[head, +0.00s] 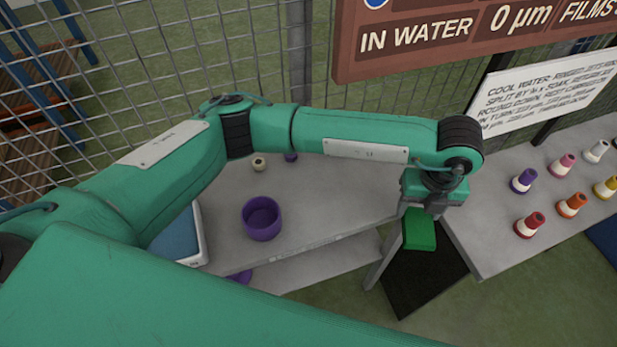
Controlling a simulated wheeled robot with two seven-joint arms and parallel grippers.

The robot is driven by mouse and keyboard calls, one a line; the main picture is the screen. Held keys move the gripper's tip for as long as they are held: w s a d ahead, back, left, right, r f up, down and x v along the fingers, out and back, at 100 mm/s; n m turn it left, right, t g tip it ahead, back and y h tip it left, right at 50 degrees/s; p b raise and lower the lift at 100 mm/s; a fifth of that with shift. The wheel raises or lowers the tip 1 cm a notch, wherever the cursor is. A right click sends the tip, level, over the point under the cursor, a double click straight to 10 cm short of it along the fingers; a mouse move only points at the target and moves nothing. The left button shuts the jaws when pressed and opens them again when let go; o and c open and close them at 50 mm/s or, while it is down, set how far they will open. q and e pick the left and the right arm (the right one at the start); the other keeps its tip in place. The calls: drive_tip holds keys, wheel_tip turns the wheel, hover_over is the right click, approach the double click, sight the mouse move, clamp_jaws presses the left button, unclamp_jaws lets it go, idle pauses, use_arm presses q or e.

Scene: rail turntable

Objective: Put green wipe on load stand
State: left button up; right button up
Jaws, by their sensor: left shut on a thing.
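The green wipe (420,231) is a small bright green block in the head view, right of centre. My left gripper (425,208) points down and is shut on it. The wipe hangs in the air in front of the gap between two grey tables, above a black mat. My right gripper is not in view. I cannot tell for sure which thing is the load stand.
A purple bowl (262,219) stands on the left grey table (325,205). A blue-topped white box (181,238) is left of it. Several coloured cones, one of them red (530,224), stand on the right table (480,215). A wire fence and signs are behind.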

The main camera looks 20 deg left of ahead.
use_arm(q)
drive_tip(key=shift+d+n, duration=0.1)
drive_tip(key=shift+n, duration=0.2)
drive_tip(key=shift+w+a, duration=0.2)
drive_tip(key=shift+w, duration=0.15)
drive_tip(key=p, duration=0.3)
hover_over(375, 163)
drive_tip(key=s+d, duration=0.1)
drive_tip(key=s, duration=0.1)
drive_tip(key=shift+w+d+r, duration=0.1)
drive_tip(key=shift+w, duration=0.15)
drive_tip(key=shift+w+a, duration=0.3)
drive_tip(key=shift+w, duration=0.1)
drive_tip(key=f, duration=0.2)
drive_tip(key=f+p, duration=0.1)
drive_tip(key=shift+w+a+f, duration=0.25)
drive_tip(key=shift+w+a, duration=0.05)
drive_tip(key=shift+w, duration=0.1)
drive_tip(key=shift+f, duration=0.25)
drive_tip(key=o, duration=0.9)
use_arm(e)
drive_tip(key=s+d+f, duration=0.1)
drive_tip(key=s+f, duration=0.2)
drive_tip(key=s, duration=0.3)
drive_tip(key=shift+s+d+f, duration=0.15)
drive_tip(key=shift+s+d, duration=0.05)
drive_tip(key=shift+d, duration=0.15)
